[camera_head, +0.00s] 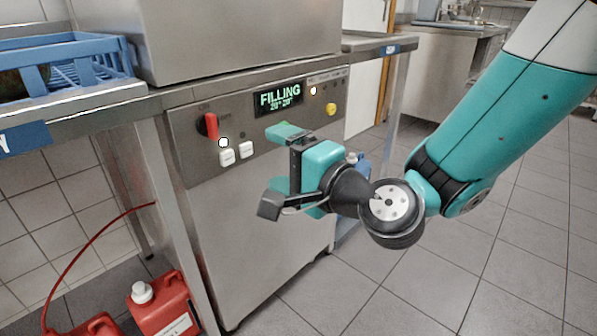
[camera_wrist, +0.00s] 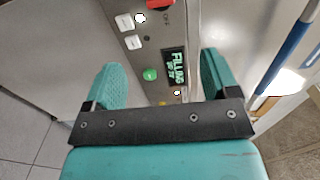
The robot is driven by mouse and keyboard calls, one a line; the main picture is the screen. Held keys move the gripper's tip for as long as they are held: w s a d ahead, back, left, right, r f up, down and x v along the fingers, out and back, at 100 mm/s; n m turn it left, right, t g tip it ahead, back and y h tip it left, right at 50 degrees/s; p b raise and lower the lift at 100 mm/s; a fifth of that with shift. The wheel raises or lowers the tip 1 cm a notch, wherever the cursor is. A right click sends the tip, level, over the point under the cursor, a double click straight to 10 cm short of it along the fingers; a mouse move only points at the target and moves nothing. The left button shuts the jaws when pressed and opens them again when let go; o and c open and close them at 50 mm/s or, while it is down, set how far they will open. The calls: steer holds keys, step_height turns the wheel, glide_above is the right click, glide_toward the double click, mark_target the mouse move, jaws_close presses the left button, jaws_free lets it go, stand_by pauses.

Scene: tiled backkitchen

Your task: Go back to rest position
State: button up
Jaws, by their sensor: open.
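My gripper (camera_head: 272,170) is open and empty in the head view, held out in front of the machine's control panel (camera_head: 191,150). In the wrist view my gripper (camera_wrist: 161,68) has its two teal fingers spread wide, with the panel beyond them. The panel has a display (camera_head: 279,97) reading FILLING, a red rotary switch (camera_head: 211,125), two white buttons (camera_head: 227,157) and a yellow button (camera_head: 331,109). A green button (camera_wrist: 150,74) shows between the fingers in the wrist view. Whether a finger touches the panel cannot be told.
A blue rack (camera_head: 75,62) sits on the metal counter at left. Red canisters (camera_head: 163,305) stand on the floor below, with a red hose (camera_head: 85,250). A blue bottle (camera_head: 362,165) is partly hidden behind my gripper. Tiled floor (camera_head: 420,290) is open at right.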

steer(key=shift+d, duration=0.25)
steer(key=s+d+f+n+g+h, duration=0.1)
steer(key=s+d+n+g+h, duration=0.3)
steer(key=s+d+n+g, duration=0.5)
steer(key=s+d+f+n+g+h, duration=0.1)
steer(key=s+d+n+g+h, duration=0.45)
steer(key=s, duration=0.55)
step_height(320, 180, up, 30)
steer(key=n+t+y+p, duration=0.1)
steer(key=p, duration=2.9)
steer(key=shift+w+d+n, duration=0.15)
steer(key=shift+w+n, duration=0.15)
steer(key=shift+n, duration=0.05)
